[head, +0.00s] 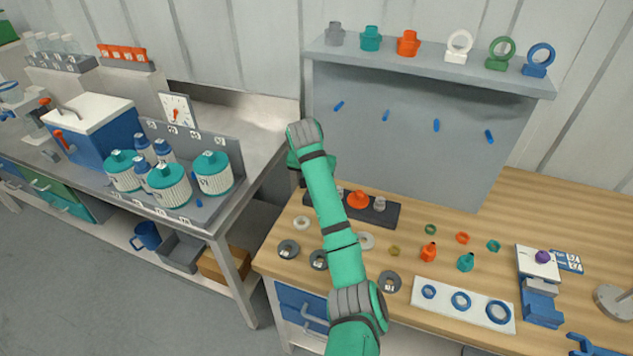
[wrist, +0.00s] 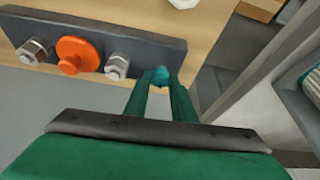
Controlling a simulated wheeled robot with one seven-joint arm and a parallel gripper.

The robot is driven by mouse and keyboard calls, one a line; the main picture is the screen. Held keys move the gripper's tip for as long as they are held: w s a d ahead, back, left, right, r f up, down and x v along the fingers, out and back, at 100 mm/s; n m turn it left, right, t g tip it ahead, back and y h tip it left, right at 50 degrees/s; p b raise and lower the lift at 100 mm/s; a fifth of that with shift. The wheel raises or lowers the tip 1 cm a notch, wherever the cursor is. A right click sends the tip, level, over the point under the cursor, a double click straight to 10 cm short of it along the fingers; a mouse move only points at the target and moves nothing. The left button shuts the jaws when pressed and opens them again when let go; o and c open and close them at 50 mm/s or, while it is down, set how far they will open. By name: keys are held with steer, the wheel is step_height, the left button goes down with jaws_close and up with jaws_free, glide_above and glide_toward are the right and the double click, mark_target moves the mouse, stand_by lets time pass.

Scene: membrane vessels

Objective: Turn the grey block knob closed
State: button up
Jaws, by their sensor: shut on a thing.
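The dark grey block (wrist: 158,47) lies across the upper left of the wrist view, with an orange round part (wrist: 77,55) between two grey metal fittings. In the head view the block (head: 394,216) lies on the wooden bench behind my arm. My gripper (wrist: 159,82) has its two teal fingers shut around a small teal knob (wrist: 158,73) at the lower edge of the block near its right end. The fingers hide part of the knob, and I cannot tell its angle well. In the head view my arm hides the knob and fingertips.
A grey backboard with a shelf (head: 430,65) stands behind the block. Rings and small fittings lie on the wooden bench (head: 455,225) in front. A steel bench (head: 255,135) with teal-lidded jars (head: 213,172) stands to the left, across a gap.

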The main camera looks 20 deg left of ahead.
steer(key=shift+a+r+m+h, duration=0.15)
steer(key=shift+m+h, duration=0.45)
steer(key=shift+m, duration=0.9)
steer(key=shift+w, duration=0.1)
steer(key=o, duration=1.1)
steer(key=shift+c, duration=0.2)
